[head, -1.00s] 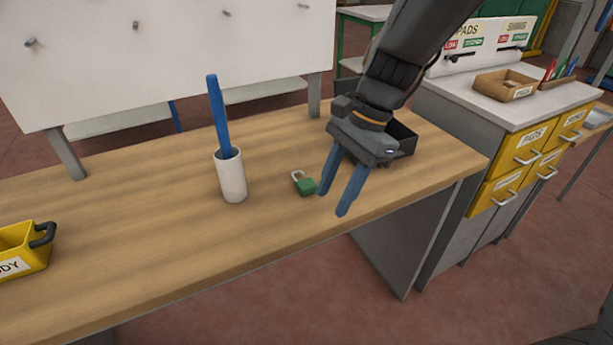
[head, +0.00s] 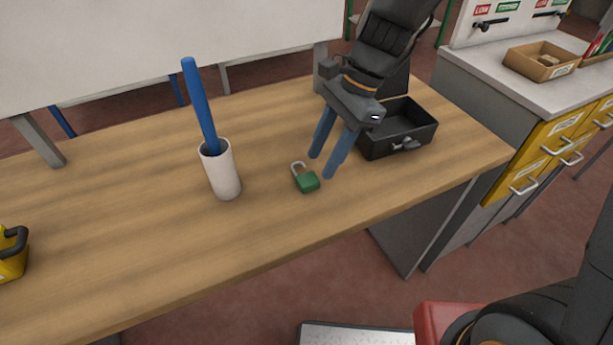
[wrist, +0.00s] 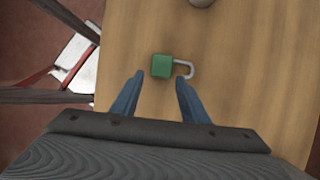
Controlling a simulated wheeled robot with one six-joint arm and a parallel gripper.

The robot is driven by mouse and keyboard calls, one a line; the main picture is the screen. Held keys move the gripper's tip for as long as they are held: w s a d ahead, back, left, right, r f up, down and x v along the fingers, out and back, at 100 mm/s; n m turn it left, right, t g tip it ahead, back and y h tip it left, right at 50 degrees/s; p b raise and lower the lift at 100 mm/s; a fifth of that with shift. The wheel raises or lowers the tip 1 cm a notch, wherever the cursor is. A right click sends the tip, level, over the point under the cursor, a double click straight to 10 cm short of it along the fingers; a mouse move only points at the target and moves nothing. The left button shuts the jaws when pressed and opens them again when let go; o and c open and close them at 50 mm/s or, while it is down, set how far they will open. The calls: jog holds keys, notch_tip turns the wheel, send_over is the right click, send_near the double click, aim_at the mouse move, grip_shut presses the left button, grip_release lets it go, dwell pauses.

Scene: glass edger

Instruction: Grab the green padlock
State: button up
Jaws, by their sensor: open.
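The green padlock (head: 307,181) lies on the wooden workbench (head: 270,225), its silver shackle standing open toward the back. My gripper (head: 322,166) is open and empty, its two blue fingers pointing down just to the right of and behind the padlock in the head view. In the wrist view the padlock (wrist: 162,66) lies just beyond the fingertips of my gripper (wrist: 159,78), roughly centred between them, with its shackle to the right. The fingers do not appear to touch it.
A white cup (head: 221,172) holding a blue stick (head: 200,105) stands left of the padlock. A black open bin (head: 397,130) sits right of the gripper.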

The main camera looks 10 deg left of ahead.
aim_at(312, 177)
jog(key=shift+p+x, duration=0.45)
jog(key=shift+x, duration=1.9)
jog(key=shift+a+r, duration=0.1)
jog(key=shift+c, duration=0.5)
jog(key=c, duration=0.8)
